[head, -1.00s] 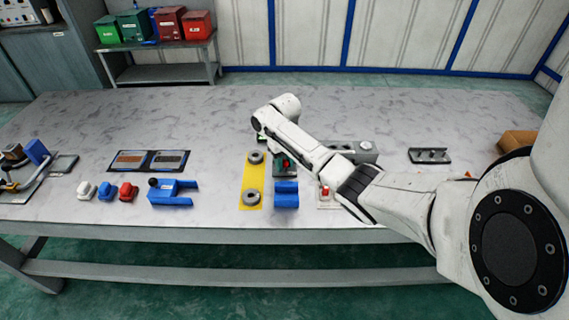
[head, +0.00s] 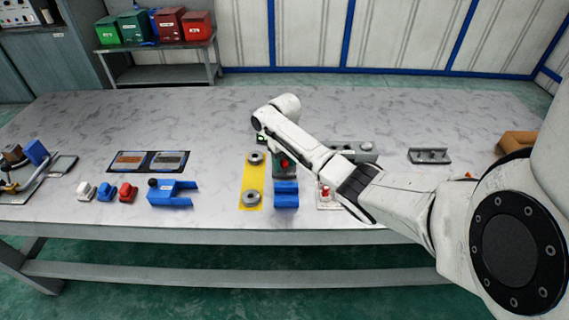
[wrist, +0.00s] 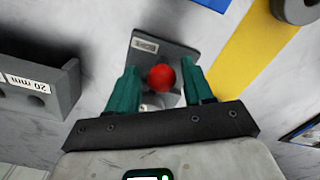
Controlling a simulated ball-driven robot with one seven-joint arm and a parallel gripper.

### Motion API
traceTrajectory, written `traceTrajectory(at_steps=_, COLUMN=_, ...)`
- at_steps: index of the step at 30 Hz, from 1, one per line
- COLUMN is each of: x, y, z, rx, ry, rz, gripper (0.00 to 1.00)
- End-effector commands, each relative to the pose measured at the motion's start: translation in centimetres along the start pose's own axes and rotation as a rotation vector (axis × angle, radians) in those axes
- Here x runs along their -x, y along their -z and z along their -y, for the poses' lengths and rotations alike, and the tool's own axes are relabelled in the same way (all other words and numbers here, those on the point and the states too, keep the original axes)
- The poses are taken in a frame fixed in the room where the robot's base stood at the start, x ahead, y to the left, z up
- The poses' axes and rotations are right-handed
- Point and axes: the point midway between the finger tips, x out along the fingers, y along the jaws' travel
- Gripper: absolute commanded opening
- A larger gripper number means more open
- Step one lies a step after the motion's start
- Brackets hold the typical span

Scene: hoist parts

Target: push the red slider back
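The red slider knob (wrist: 161,78) is a round red ball on a grey metal base plate (wrist: 160,50) with a small label, in the wrist view. A bright metal part shows just below the ball. My gripper (wrist: 161,70) has teal fingers, one on each side of the ball, with a visible gap on both sides. It looks open around the knob, not closed on it. In the head view the red knob (head: 285,162) shows partly under my arm's end; the gripper (head: 282,168) there is mostly hidden by my arm.
A yellow strip (head: 250,180) with two grey rings lies just left, and a blue block (head: 286,195) stands in front. A grey block marked 20 mm (wrist: 38,85) is close by in the wrist view.

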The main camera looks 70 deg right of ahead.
Motion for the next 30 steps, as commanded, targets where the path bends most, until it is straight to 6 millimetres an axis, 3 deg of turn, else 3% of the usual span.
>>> traceTrajectory(at_steps=7, x=0.3, y=0.0, z=0.1, rx=0.001, ry=0.001, rz=0.001, gripper=0.51)
traceTrajectory(at_steps=30, x=5.2, y=-0.1, z=0.1, rx=0.001, ry=0.001, rz=0.002, gripper=0.51)
